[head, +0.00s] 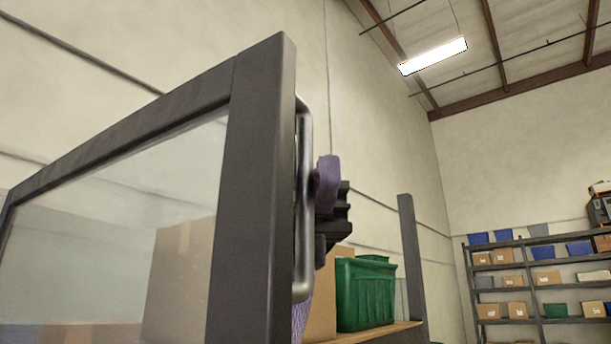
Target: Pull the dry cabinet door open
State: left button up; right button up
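The dry cabinet door (258,190) fills the left of the head view, a dark grey frame around a clear glass pane (110,235). A silver bar handle (304,200) stands upright along the right edge of the door. My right gripper (322,212), black with a purple part, is right beside the handle at about its mid-height. The handle and door edge partly hide its fingers, so I cannot tell whether they are closed around the bar. My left gripper is not in view.
A green crate (365,295) and a cardboard box (322,303) sit on a wooden shelf (375,334) beyond the door. A rack (536,272) with boxes and blue bins stands at the far right. Another cardboard box (178,282) shows through the glass.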

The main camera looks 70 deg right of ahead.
jog(key=p+v, duration=0.3)
jog(key=v, duration=0.6)
jog(key=shift+w+d, duration=0.2)
jog(key=shift+d, duration=0.15)
